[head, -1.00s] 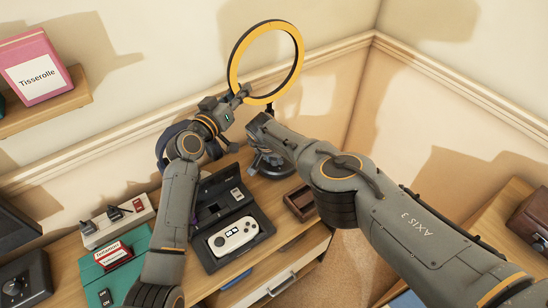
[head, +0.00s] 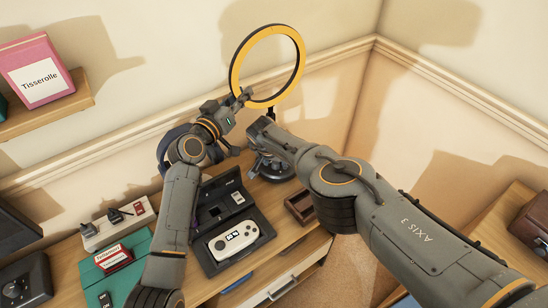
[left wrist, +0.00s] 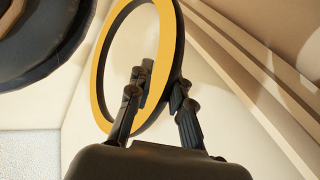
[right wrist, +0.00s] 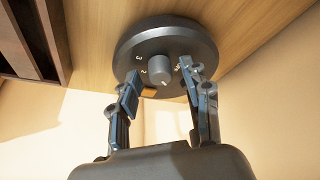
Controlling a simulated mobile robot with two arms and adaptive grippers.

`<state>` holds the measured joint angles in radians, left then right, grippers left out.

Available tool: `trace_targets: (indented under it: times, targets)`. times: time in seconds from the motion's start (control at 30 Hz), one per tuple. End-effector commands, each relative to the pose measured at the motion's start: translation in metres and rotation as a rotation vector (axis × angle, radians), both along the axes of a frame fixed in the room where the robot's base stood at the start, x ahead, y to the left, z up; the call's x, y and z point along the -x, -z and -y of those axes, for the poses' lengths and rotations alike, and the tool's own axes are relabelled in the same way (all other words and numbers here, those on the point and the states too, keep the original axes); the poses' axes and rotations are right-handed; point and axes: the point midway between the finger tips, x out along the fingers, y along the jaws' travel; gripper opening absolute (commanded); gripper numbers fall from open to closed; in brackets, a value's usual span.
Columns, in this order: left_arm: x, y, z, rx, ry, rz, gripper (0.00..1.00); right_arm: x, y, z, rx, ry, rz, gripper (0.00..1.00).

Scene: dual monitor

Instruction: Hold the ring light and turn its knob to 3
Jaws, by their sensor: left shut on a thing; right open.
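The ring light has a yellow and black ring (head: 234,70) standing upright near the back wall and a dark round base (head: 275,172) on the desk. My left gripper (head: 241,97) is shut on the lower left part of the ring. In the left wrist view the ring (left wrist: 104,80) runs between the fingers (left wrist: 160,93). My right gripper (head: 262,125) is low beside the stand. In the right wrist view its open fingers (right wrist: 162,82) are on either side of the grey knob (right wrist: 159,70), with a gap visible. Numbers 2 and 3 show left of the knob on the base (right wrist: 150,38); its pointer setting is unclear.
An open black case (head: 213,266) with a white handheld console (head: 240,239) lies on the desk, left of the base. A small brown tray (head: 299,206) stands close to the right of the base. A shelf with a pink box (head: 35,75) is at the upper left.

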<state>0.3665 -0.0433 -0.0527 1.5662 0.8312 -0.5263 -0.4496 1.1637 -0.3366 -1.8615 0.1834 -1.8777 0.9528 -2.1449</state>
Motion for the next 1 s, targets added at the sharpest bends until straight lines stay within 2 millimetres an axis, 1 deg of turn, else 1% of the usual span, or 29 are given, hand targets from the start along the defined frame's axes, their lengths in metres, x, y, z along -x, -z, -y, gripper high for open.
trace_targets:
  times: [0.23, 0.53, 1.0]
  targets:
    - [0.000, 0.001, 0.000, 0.000, 0.001, -0.002, 0.00, -0.001, -0.012, -0.003, -0.002, -0.004, 0.004, 0.48]
    - [0.000, 0.001, 0.000, 0.000, 0.001, -0.002, 0.00, 0.011, -0.028, -0.002, 0.002, -0.002, 0.000, 0.48]
    - [0.000, 0.001, 0.000, -0.001, 0.001, -0.002, 0.00, 0.037, -0.097, -0.012, 0.001, 0.000, 0.001, 0.48]
